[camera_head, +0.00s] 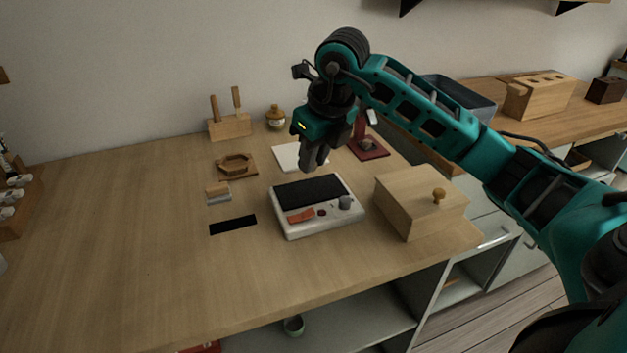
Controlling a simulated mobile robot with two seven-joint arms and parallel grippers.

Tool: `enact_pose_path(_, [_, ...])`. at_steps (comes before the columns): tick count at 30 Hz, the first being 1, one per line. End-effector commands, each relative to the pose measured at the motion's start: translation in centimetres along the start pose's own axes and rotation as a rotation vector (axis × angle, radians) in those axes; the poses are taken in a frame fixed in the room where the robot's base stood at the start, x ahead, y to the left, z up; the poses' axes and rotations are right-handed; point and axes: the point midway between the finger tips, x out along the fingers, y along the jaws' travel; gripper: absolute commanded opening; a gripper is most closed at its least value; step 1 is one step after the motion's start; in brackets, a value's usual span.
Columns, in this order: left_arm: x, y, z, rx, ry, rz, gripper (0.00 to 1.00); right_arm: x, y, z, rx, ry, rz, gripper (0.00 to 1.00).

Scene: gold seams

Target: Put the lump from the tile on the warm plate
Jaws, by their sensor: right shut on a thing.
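The white tile (289,156) lies flat on the bench, partly behind my right gripper. The warm plate (309,190) is a pale box with a dark top, an orange switch and a grey knob, in front of the tile. My right gripper (315,166) points down over the tile's right side, just behind the warm plate. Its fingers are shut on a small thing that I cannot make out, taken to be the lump. I see no lump on the bare part of the tile or on the dark top. My left gripper is out of view.
A lidded wooden box (407,205) stands right of the warm plate. A black strip (233,225), a small brush-like block (218,192) and a wooden hexagonal tray (236,163) lie to the left. A red stand (368,147) is behind.

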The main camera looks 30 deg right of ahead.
Motion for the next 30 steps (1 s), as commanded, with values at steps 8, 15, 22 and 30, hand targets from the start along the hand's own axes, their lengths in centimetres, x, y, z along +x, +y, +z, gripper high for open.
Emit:
enact_pose_path(8, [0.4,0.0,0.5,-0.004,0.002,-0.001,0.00,2.9,0.0,-1.0,0.000,0.004,0.001,0.00])
enact_pose_path(15, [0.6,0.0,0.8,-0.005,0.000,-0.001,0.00,4.4,0.0,-1.4,0.000,0.000,0.000,0.00])
enact_pose_path(22, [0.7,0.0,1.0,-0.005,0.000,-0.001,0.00,4.7,0.0,-1.5,0.000,0.000,0.000,0.00])
enact_pose_path(30, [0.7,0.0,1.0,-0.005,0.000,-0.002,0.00,4.7,0.0,-1.5,0.000,0.000,0.000,0.43])
